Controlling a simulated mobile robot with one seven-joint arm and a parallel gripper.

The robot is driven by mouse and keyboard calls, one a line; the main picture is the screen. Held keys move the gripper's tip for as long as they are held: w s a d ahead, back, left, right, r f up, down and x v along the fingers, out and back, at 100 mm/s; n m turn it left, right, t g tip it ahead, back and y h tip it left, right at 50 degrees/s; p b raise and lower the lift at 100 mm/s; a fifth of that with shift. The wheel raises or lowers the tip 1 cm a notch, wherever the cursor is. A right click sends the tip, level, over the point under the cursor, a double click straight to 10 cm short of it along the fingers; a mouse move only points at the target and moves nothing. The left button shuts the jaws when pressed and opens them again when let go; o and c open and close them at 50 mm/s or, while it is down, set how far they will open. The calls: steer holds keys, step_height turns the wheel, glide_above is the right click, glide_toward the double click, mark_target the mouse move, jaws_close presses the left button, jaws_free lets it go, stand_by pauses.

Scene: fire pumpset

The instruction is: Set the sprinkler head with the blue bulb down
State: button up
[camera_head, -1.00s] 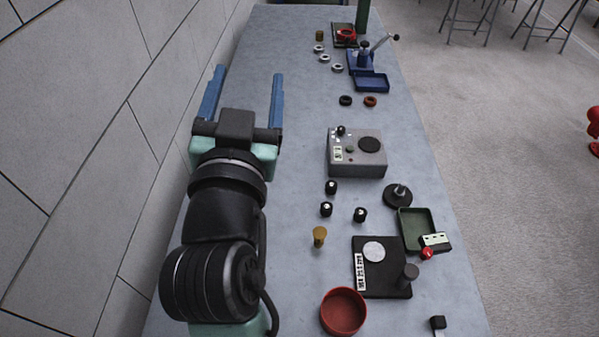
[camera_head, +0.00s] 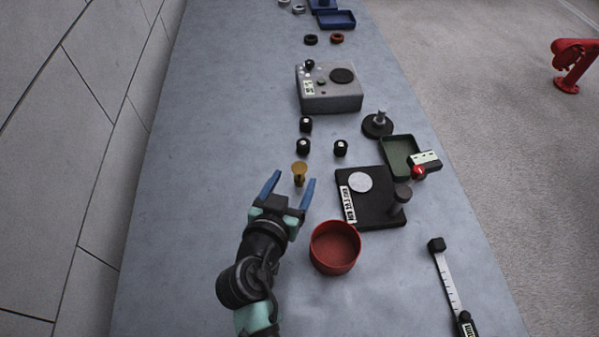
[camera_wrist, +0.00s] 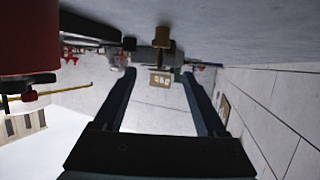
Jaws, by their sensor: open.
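My gripper (camera_head: 293,179) is open and empty, with its blue fingers apart. A small brass piece with a round flat top (camera_head: 299,172) stands upright on the table at the fingertips in the head view. It may be a sprinkler head, but I see no blue bulb on it. In the wrist view the brass piece (camera_wrist: 162,38) shows above the gap between the fingers (camera_wrist: 158,74), against the table surface, and no finger visibly touches it.
A red bowl (camera_head: 335,263) stands right of my gripper. A black plate (camera_head: 375,212) with a silver disc lies beyond it. Several black caps (camera_head: 303,147), a grey device (camera_head: 328,98) and a green tray (camera_head: 393,147) stand farther off. The table's left side is clear.

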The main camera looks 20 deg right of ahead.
mark_target(297, 174)
steer(key=shift+x, duration=2.75)
jaws_close()
